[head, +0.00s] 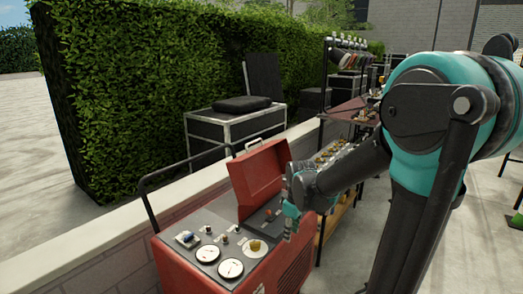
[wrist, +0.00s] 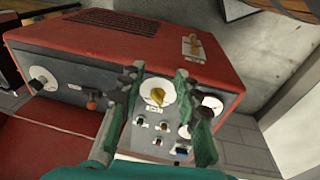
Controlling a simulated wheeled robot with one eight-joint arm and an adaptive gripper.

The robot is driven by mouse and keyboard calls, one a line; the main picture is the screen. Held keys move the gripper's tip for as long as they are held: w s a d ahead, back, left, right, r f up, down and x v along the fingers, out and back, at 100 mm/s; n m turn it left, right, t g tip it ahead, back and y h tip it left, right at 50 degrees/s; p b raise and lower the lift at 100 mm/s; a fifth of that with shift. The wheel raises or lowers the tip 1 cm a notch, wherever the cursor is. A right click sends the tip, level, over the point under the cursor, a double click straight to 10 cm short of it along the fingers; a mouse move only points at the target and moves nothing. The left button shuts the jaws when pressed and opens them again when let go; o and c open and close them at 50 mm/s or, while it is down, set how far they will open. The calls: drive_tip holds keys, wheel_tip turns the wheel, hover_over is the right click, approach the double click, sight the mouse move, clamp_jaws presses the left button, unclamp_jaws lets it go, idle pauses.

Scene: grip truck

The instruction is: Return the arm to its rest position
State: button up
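My arm reaches in from the right of the head view, bent at a large teal joint. My gripper (head: 291,212) is over the front right part of a red machine (head: 183,262) with a grey control panel. In the wrist view my gripper (wrist: 160,88) has its two green-and-dark fingers spread apart, with nothing held between them. I cannot tell whether a fingertip touches the panel.
The machine's red lid (head: 258,180) stands raised close to my gripper. A black push handle (head: 150,205) rises at its left. A low wall (head: 110,235) and hedge (head: 150,95) run behind. A wooden shelf (head: 338,220) stands right of the machine. Paved ground is open at far left.

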drive_tip(key=s+d+f+m+t, duration=0.1)
drive_tip(key=s+d+f+m, duration=0.1)
drive_tip(key=s+d+m, duration=0.2)
drive_tip(key=s+d+f+m+t, duration=0.1)
drive_tip(key=s+d+f+m, duration=0.1)
drive_tip(key=s+d+m, duration=0.3)
drive_tip(key=s+m, duration=0.1)
drive_tip(key=s, duration=0.3)
drive_tip(key=shift+s+f+m, duration=0.25)
drive_tip(key=shift+f+m, duration=0.05)
drive_tip(key=shift+f, duration=0.05)
